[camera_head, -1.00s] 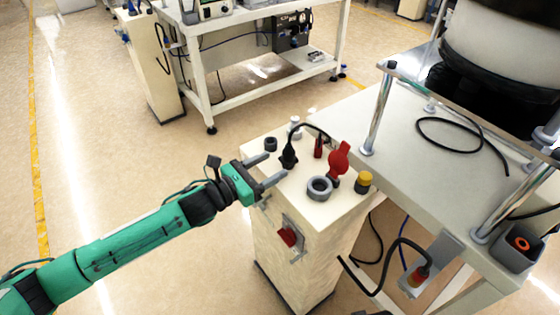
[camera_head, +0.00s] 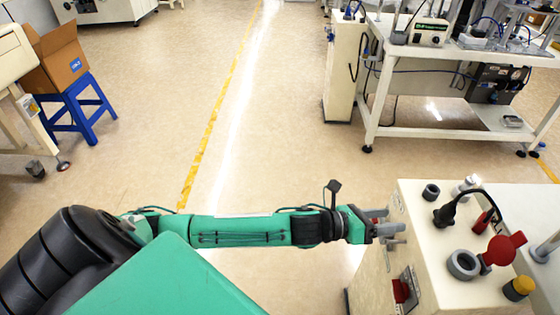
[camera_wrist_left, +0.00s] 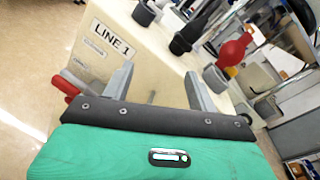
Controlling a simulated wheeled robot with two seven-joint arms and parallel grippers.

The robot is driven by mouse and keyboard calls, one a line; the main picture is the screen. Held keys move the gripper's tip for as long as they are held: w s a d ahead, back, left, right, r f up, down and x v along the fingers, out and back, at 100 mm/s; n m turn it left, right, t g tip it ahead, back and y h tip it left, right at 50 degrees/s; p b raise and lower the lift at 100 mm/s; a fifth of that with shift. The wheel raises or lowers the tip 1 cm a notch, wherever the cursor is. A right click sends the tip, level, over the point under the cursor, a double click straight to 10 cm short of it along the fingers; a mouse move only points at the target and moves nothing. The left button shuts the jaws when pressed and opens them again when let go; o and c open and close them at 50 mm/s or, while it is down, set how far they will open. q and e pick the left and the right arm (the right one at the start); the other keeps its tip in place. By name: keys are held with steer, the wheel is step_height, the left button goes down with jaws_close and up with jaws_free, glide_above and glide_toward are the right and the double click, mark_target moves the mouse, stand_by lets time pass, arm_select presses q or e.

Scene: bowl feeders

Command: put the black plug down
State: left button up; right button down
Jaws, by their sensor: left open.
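The black plug (camera_head: 443,215) stands upright on top of the cream cabinet (camera_head: 425,262), its cable arching to the right. It also shows in the left wrist view (camera_wrist_left: 182,42), beyond the fingers. My left gripper (camera_head: 402,230) is open and empty at the cabinet's left edge, a short gap to the left of the plug. In the left wrist view its two grey fingers (camera_wrist_left: 160,85) are apart, with the cabinet's side panel labelled LINE 1 behind them. My right gripper is not in view.
Around the plug are a dark ring (camera_head: 431,192), a grey round socket (camera_head: 463,264), a red knob (camera_head: 503,248) and a yellow-topped button (camera_head: 519,288). A red switch (camera_head: 404,290) sits on the cabinet's side. The floor to the left is clear up to a blue stool (camera_head: 78,108).

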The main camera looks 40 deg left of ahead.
arm_select(q)
steer(key=s+a+f+n+g+y, duration=0.1)
steer(key=s+a+f+n+y, duration=0.25)
steer(key=f+n, duration=0.6)
steer(key=s+a+f+n+g+y, duration=0.15)
steer(key=f+n+y, duration=0.4)
steer(key=n, duration=0.65)
steer(key=s+a+f+n+g+y, duration=0.1)
steer(key=s+a+f+n+g, duration=0.2)
steer(key=s+f+n, duration=0.4)
steer(key=s+a+f+n+g+y, duration=0.1)
steer(key=s+a+f+n+g, duration=0.3)
steer(key=s, duration=1)
step_height(320, 180, down, 3)
steer(key=n, duration=0.4)
steer(key=shift+f+n, duration=0.15)
steer(key=shift+n, duration=0.2)
steer(key=shift+a, duration=0.1)
steer(key=shift+f, duration=0.1)
